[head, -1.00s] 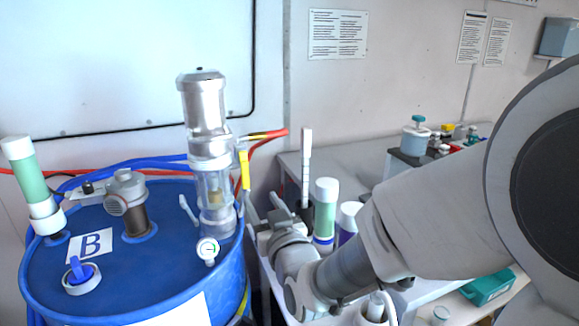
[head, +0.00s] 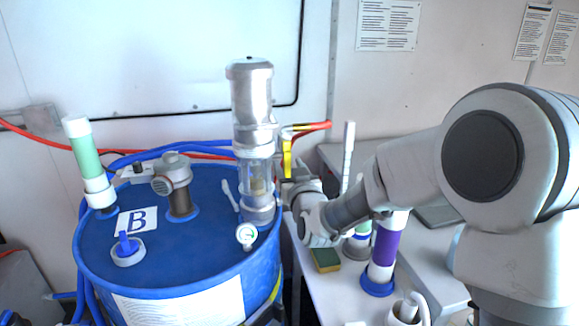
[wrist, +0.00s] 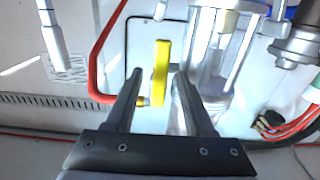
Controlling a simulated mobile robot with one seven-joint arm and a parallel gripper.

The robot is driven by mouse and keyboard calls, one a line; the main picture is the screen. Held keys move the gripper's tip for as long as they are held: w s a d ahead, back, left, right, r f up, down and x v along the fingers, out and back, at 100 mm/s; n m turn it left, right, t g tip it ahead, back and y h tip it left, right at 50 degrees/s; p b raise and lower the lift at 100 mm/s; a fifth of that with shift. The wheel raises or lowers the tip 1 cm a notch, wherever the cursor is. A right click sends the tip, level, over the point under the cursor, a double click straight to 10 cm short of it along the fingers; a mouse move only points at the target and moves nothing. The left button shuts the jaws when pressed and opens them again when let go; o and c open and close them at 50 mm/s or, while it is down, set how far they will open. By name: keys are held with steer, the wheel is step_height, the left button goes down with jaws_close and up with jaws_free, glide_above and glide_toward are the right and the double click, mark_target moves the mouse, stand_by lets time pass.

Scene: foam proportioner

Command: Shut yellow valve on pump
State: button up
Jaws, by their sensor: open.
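The yellow valve (head: 287,158) is a flat yellow handle on the right side of the silver pump (head: 253,110), which stands on the blue drum. In the wrist view the yellow valve (wrist: 160,73) stands upright, lying between my two open fingers with space on both sides. My gripper (wrist: 158,85) is open and holds nothing. In the head view my gripper (head: 290,185) is just right of the pump at the valve's lower end, and its fingertips are partly hidden. Whether a finger touches the valve cannot be told.
The blue drum (head: 190,262) marked B carries a green-and-white tube (head: 88,160) and a grey fitting (head: 175,185). A red hose (wrist: 103,60) runs left of the valve. A purple-and-white tube (head: 385,255) and a sponge (head: 325,259) are on the bench below my arm.

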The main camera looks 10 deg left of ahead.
jaws_close()
stand_by(1.4)
